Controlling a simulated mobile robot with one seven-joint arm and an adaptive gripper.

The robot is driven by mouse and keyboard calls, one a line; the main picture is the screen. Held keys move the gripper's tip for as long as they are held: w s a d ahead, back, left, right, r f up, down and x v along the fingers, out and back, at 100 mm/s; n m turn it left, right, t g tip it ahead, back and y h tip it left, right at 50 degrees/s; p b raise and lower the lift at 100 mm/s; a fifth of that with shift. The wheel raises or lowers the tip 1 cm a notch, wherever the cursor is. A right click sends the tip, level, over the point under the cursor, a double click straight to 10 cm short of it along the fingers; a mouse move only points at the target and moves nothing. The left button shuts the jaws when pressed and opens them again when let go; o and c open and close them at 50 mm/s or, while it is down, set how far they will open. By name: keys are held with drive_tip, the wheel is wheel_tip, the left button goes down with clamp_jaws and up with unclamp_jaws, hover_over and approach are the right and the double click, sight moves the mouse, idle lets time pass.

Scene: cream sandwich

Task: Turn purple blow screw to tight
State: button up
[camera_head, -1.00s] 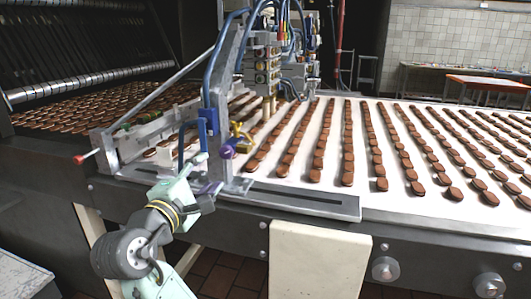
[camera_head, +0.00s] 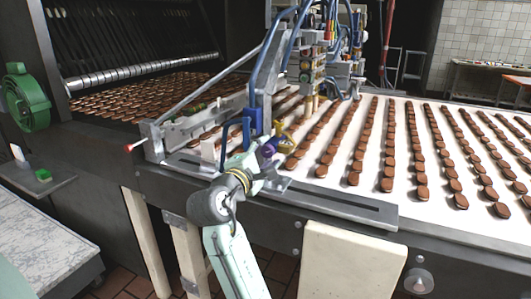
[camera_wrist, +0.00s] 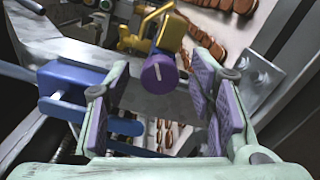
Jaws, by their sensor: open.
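The purple screw (camera_wrist: 160,74) is a round knob with a pale line across its face. It sits below a yellow block (camera_wrist: 171,33) in the wrist view, ahead of my gripper. In the head view the purple screw (camera_head: 267,151) shows beside the yellow fitting (camera_head: 284,141), at the near end of the machine's frame. My gripper (camera_wrist: 162,112) is open, with its purple pads on either side and nothing between them. The knob lies beyond the fingertips, roughly centred between them. In the head view my gripper (camera_head: 262,172) is close to the screw and partly hidden by my wrist.
A blue block (camera_wrist: 68,80) with a blue rod is close to my left finger. A metal bracket with bolts (camera_wrist: 262,72) is near the right finger. The conveyor (camera_head: 400,165) carries rows of brown biscuits. A green wheel (camera_head: 25,97) is at far left.

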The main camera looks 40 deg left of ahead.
drive_tip(key=shift+c, duration=0.4)
drive_tip(key=c, duration=1.1)
drive_tip(key=shift+m, duration=0.3)
drive_tip(key=shift+f+m+b, duration=0.1)
drive_tip(key=shift+m+b, duration=0.6)
drive_tip(key=shift+m, duration=1.9)
drive_tip(key=o, duration=1.2)
